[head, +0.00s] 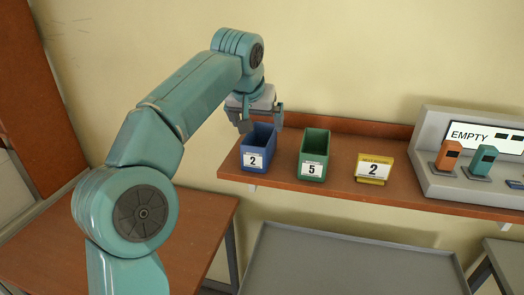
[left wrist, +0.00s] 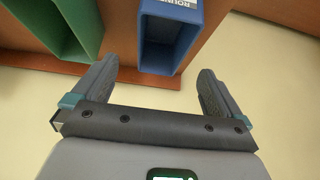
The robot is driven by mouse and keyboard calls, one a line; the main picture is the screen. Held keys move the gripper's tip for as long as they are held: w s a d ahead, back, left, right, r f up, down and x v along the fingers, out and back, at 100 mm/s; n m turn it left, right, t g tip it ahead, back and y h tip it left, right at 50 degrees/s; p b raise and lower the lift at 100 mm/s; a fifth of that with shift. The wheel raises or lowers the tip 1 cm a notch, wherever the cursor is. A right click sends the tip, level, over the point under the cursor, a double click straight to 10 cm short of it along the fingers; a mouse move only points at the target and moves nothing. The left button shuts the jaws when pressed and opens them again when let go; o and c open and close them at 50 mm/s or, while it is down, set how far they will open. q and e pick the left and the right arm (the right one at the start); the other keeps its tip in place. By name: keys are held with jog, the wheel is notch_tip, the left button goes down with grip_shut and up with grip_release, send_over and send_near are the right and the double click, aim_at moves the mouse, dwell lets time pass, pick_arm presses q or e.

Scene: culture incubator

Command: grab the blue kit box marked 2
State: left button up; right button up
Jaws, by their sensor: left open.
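The blue kit box (head: 257,148) stands at the left end of the brown wall shelf, with a white label reading 2. It is open at the top. My left gripper (head: 262,122) is open and empty, pointing down at the back of this box, close above its rim. In the left wrist view the blue box (left wrist: 171,38) is ahead of the two spread fingers (left wrist: 155,72), roughly in line with the gap between them. Whether a finger touches it I cannot tell. My right gripper is not in view.
A green box (head: 314,155) marked 5 stands right of the blue one; it also shows in the left wrist view (left wrist: 62,30). Farther right are a yellow card (head: 373,169) marked 2 and a grey unit (head: 437,130) reading EMPTY. A grey tray table (head: 350,262) stands below the shelf (head: 340,187).

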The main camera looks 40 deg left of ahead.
aim_at(261, 137)
pick_arm(q)
jog(key=shift+w+f, duration=0.2)
jog(key=shift+f, duration=0.45)
jog(key=shift+w+f, duration=0.15)
jog(key=shift+f, duration=0.45)
jog(key=x, duration=0.5)
jog(key=shift+a+r+p, duration=0.15)
jog(key=shift+a+p, duration=0.2)
jog(key=shift+w+f, duration=0.25)
jog(key=shift+f, duration=0.15)
jog(key=shift+w+a+f, duration=0.1)
jog(key=shift+a, duration=0.1)
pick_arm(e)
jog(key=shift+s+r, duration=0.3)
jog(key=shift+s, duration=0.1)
pick_arm(q)
jog(key=shift+d, duration=0.15)
jog(key=c, duration=1.1)
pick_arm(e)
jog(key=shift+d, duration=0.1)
pick_arm(q)
jog(key=shift+r, duration=0.2)
